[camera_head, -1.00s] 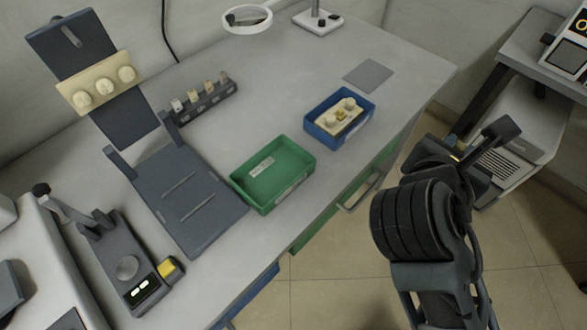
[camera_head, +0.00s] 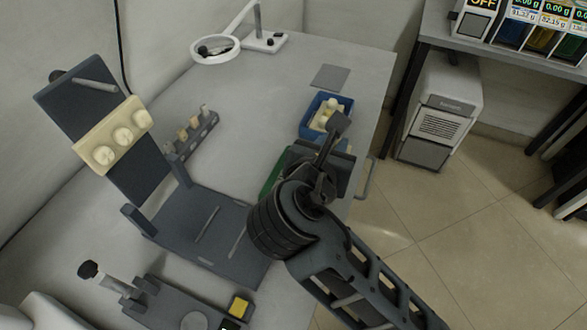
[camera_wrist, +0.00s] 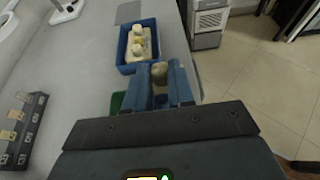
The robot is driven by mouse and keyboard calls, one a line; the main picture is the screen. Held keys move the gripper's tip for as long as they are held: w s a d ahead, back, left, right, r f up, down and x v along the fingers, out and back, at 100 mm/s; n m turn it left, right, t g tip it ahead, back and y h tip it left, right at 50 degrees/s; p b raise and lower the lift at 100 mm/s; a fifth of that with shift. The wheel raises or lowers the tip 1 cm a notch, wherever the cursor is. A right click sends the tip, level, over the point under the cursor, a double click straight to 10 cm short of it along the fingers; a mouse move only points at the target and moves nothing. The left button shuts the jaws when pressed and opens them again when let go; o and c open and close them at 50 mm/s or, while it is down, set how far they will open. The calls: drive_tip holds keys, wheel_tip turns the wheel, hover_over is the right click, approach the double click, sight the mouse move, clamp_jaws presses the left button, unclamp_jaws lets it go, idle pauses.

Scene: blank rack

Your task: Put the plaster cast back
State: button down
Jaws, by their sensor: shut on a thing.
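My gripper (camera_head: 334,132) reaches over the bench's right edge, just in front of the blue tray. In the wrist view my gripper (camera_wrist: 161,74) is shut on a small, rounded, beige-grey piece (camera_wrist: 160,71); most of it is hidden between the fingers. I cannot tell whether it is a plaster cast. In the blue tray (camera_head: 305,128) lies a cream cast (camera_head: 326,112) with rounded knobs; it also shows in the wrist view (camera_wrist: 148,50). Another cream block (camera_head: 99,158) with three rounded knobs is on the tilted dark plate (camera_head: 140,175). A dark rack (camera_head: 196,143) holds several small pale pieces.
The green tray (camera_head: 270,178) is mostly hidden behind my arm. A ring magnifier (camera_head: 216,58) stands at the back, with a grey mat (camera_head: 330,77) to its right. A device with a yellow block (camera_head: 239,306) is at the front. The bench's middle is clear.

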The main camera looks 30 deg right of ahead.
drive_tip(key=w+a+f, duration=0.1)
drive_tip(key=w+a, duration=0.1)
drive_tip(key=w+a+f, duration=0.2)
drive_tip(key=shift+w+f, duration=0.2)
drive_tip(key=shift+f, duration=0.05)
wheel_tip(320, 180, down, 4)
drive_tip(key=shift+f+b, duration=0.1)
drive_tip(key=shift+b, duration=0.3)
drive_tip(key=c, duration=1)
unclamp_jaws()
drive_tip(key=v, duration=1.2)
